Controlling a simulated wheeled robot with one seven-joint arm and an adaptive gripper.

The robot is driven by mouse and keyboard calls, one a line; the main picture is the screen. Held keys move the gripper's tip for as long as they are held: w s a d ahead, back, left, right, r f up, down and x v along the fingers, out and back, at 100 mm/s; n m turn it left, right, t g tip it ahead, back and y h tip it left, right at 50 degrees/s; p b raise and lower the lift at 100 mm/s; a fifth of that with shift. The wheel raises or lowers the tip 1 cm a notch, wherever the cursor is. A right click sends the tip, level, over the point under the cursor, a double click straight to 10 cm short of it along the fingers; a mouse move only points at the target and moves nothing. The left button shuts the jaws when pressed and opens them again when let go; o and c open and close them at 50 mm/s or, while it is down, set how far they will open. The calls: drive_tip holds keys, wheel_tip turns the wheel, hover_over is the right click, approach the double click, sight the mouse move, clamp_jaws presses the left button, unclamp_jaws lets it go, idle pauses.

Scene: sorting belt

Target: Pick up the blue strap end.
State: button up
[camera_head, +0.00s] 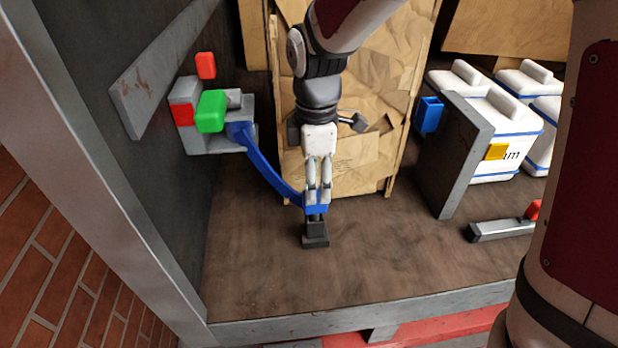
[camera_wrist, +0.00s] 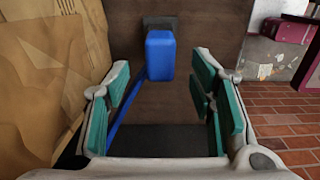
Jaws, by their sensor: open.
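The blue strap end (camera_head: 316,209) is a small blue block with a dark grey piece (camera_head: 315,236) at its lower side. A blue strap (camera_head: 268,172) hangs in a curve from it to a grey fixture (camera_head: 205,140) on the left wall. My gripper (camera_head: 319,194) points down, with its fingertips at the upper part of the strap end. In the wrist view, the strap end (camera_wrist: 160,55) shows between and ahead of the open fingers (camera_wrist: 161,92), with clear gaps on both sides. I cannot tell whether the fingers touch it.
The fixture carries a green block (camera_head: 210,111) and red parts. A tall cardboard-like crate (camera_head: 350,165) stands close behind my gripper. To the right are a grey upright panel (camera_head: 452,155), a blue holder (camera_head: 429,114) and white containers (camera_head: 500,120). The brown floor (camera_head: 270,270) in front is clear.

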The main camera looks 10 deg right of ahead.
sight(315, 212)
drive_tip(key=shift+d+f+p, duration=0.1)
drive_tip(key=shift+f+p, duration=0.5)
drive_tip(key=shift+f, duration=2.05)
clamp_jaws()
